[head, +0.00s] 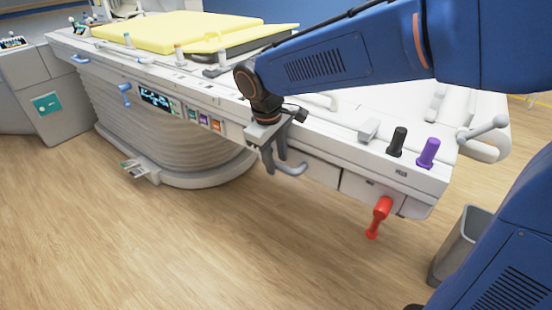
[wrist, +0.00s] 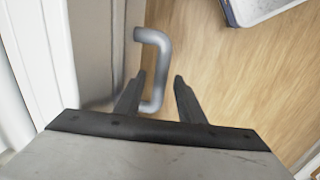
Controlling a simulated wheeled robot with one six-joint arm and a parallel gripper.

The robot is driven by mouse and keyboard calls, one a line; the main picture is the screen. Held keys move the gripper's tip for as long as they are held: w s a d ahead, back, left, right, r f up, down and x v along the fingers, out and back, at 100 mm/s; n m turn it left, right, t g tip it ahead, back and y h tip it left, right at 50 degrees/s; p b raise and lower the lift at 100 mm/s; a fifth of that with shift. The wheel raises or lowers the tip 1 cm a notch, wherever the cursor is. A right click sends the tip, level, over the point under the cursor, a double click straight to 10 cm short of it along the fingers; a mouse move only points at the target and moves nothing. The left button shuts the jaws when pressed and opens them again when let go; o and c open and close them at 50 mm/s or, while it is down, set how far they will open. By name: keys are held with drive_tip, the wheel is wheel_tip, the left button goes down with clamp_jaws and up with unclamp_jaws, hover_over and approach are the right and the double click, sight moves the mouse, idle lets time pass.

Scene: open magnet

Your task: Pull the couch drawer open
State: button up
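The couch (head: 330,150) is long and white with yellow pads on top. A grey bent bar handle (head: 292,168) sticks out from its near side; I take it for the drawer handle. The drawer front's outline is mostly hidden by my gripper, but no gap shows. My gripper (head: 274,165) reaches down over the couch edge at this handle. In the wrist view my gripper (wrist: 159,75) is open, and the lower part of the handle (wrist: 160,58) appears between the two fingers, nearer the left one. I cannot tell whether a finger touches it.
A red handle (head: 379,214) hangs from the couch's right end. Black (head: 397,142) and purple (head: 428,152) knobs stand on the top edge. A grey bin (head: 453,250) stands at the lower right.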

drive_tip(key=shift+c, duration=0.4)
clamp_jaws()
drive_tip(key=s+a, duration=1.3)
drive_tip(key=s, duration=0.4)
drive_tip(key=shift+a, duration=0.2)
drive_tip(key=shift+s, duration=0.1)
drive_tip(key=shift+o, duration=0.4)
unclamp_jaws()
wheel_tip(320, 180, up, 17)
drive_tip(key=s+a, duration=0.2)
drive_tip(key=shift+s, duration=0.3)
